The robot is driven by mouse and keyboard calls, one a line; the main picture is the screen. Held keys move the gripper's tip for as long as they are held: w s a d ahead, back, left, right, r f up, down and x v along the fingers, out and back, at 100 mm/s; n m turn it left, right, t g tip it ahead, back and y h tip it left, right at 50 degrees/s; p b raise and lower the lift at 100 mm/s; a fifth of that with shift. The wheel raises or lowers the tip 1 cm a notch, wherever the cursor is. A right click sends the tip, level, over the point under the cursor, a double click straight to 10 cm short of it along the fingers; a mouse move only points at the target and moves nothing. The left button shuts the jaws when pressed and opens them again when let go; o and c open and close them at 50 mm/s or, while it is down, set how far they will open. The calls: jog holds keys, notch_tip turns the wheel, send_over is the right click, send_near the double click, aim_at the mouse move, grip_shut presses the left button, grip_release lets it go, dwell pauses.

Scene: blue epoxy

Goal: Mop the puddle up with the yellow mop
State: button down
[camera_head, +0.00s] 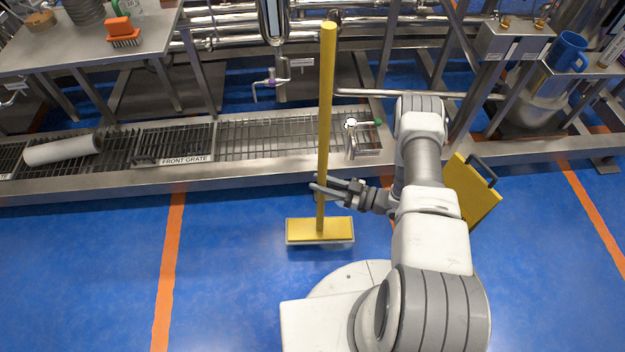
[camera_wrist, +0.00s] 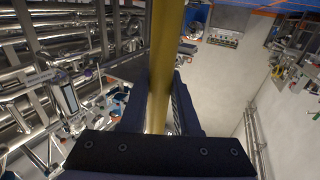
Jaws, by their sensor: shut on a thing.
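The yellow mop (camera_head: 325,110) stands upright in front of the metal platform, its flat yellow head (camera_head: 320,230) low over the blue floor; I cannot tell whether it touches. My gripper (camera_head: 322,188) is shut on the lower part of the mop's handle. In the wrist view the yellow handle (camera_wrist: 166,60) runs up between the two dark fingers (camera_wrist: 158,112). I see no clear puddle in either view; my arm and base hide part of the floor.
A platform with grates (camera_head: 265,138) and a front-grate label runs across behind the mop. A white roll (camera_head: 62,149) lies on it. A steel table (camera_head: 90,50) with an orange brush (camera_head: 123,32) stands at left. A yellow board (camera_head: 474,195) is beside my arm. Blue floor (camera_head: 80,270) at left is clear.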

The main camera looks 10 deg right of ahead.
jog(key=v, duration=0.7)
jog(key=shift+d, duration=0.25)
jog(key=shift+w, duration=0.15)
jog(key=shift+r, duration=0.15)
